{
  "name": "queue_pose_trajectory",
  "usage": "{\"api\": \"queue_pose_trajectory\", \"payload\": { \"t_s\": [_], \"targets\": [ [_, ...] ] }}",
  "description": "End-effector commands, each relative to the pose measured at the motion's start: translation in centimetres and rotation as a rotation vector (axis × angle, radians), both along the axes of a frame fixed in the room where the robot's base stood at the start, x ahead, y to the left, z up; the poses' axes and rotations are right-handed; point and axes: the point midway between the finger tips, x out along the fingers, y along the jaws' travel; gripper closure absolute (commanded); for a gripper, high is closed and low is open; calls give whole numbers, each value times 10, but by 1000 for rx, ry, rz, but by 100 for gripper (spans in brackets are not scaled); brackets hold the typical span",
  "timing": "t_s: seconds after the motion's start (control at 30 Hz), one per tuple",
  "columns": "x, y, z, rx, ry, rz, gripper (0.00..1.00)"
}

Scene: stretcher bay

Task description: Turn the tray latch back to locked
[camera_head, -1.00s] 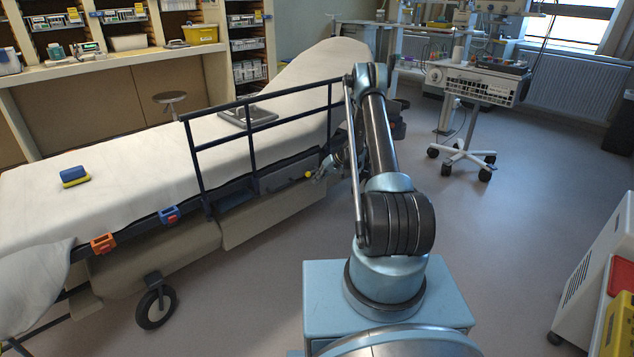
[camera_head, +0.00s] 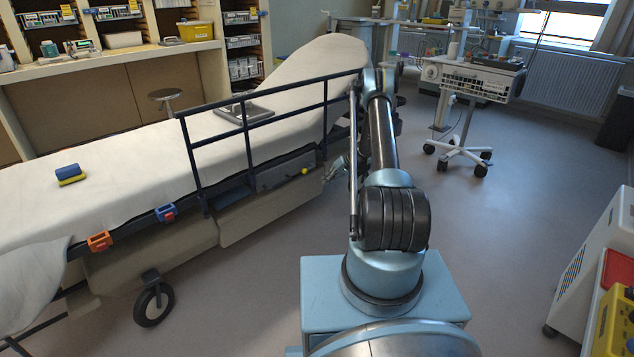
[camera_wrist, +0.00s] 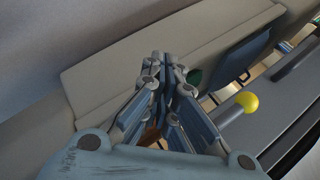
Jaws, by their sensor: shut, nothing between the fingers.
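The tray latch shows as a short grey lever with a yellow ball knob (camera_head: 305,171) on the stretcher's side, below the dark side rail. In the wrist view the yellow knob (camera_wrist: 246,101) is right of my fingers, and the lever runs down and left from it, partly hidden behind a finger. My gripper (camera_wrist: 168,70) is shut and empty, its fingers close together. In the head view my gripper (camera_head: 335,168) is small and partly hidden by my arm, a little right of the knob and apart from it.
The stretcher (camera_head: 120,205) fills the left, with a dark side rail (camera_head: 250,127) above the latch. A blue and yellow block (camera_head: 70,174) and a grey frame-like object (camera_head: 240,111) lie on its sheet. Orange (camera_head: 99,241) and blue (camera_head: 166,213) clips are on its edge.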

Motion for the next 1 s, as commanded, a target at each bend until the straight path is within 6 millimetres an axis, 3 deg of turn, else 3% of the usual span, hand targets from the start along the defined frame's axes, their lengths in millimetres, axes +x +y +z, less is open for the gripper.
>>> {"api": "queue_pose_trajectory", "payload": {
  "t_s": [0.1,0.33,0.8,1.0],
  "targets": [
    [3,-22,1,0,0,-3,100],
    [6,-45,2,-1,0,0,100],
    [6,-47,3,-2,1,2,100],
    [4,-45,34,-21,9,-4,100]
  ]
}}
